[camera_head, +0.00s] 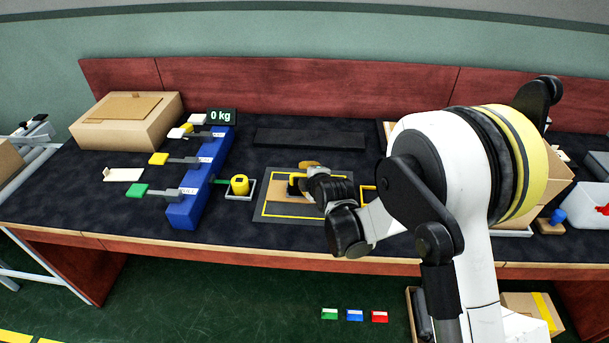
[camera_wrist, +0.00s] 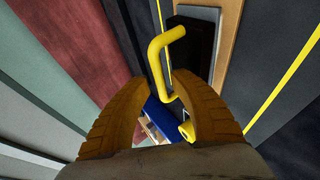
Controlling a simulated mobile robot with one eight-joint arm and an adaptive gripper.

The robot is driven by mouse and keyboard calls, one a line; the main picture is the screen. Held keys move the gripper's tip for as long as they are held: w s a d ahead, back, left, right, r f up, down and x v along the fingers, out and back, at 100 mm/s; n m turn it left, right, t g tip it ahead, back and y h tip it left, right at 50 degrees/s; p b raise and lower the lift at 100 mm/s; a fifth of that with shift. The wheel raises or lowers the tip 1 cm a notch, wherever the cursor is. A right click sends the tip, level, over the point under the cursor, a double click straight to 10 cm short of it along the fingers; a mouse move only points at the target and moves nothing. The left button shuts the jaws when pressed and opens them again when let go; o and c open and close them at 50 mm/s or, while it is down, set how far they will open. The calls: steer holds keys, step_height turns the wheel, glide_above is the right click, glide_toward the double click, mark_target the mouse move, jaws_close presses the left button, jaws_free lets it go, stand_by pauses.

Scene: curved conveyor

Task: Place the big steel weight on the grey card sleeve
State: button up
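A dark block with a yellow bent-bar handle, which looks like the steel weight, stands on the outlined dark mat (camera_head: 267,211) in the head view. Its handle (camera_head: 292,178) shows left of my gripper (camera_head: 304,176). In the wrist view the yellow handle (camera_wrist: 157,52) rises from the black block (camera_wrist: 193,38) and reaches between my two ridged fingers (camera_wrist: 160,79). The fingers are apart, with gaps beside the handle. Under the block lie a grey layer and a brown card-like edge (camera_wrist: 227,45), perhaps the grey card sleeve; I cannot tell for sure.
A yellow weight (camera_head: 240,185) sits on a small tray beside the blue scale beam (camera_head: 191,191), whose display (camera_head: 221,116) reads 0 kg. Green and yellow tabs sit left of it. A cardboard box (camera_head: 123,128) stands back left. My arm hides much of the right side.

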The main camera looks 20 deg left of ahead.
steer(key=p+v, duration=0.4)
steer(key=v, duration=0.8)
steer(key=shift+r, duration=0.1)
steer(key=s+d+r+m+h, duration=0.25)
steer(key=d+r+m, duration=0.35)
steer(key=d, duration=0.5)
steer(key=s+d+r+m+h, duration=0.25)
steer(key=d+r+m, duration=0.4)
steer(key=d, duration=0.35)
steer(key=s+d+r+m+g+h, duration=0.1)
steer(key=s+d+m+g+h, duration=0.1)
steer(key=s+d+m, duration=0.8)
steer(key=s+d, duration=0.4)
steer(key=s, duration=0.3)
steer(key=shift+r+g, duration=0.3)
steer(key=shift+r, duration=0.1)
steer(key=shift+d, duration=0.1)
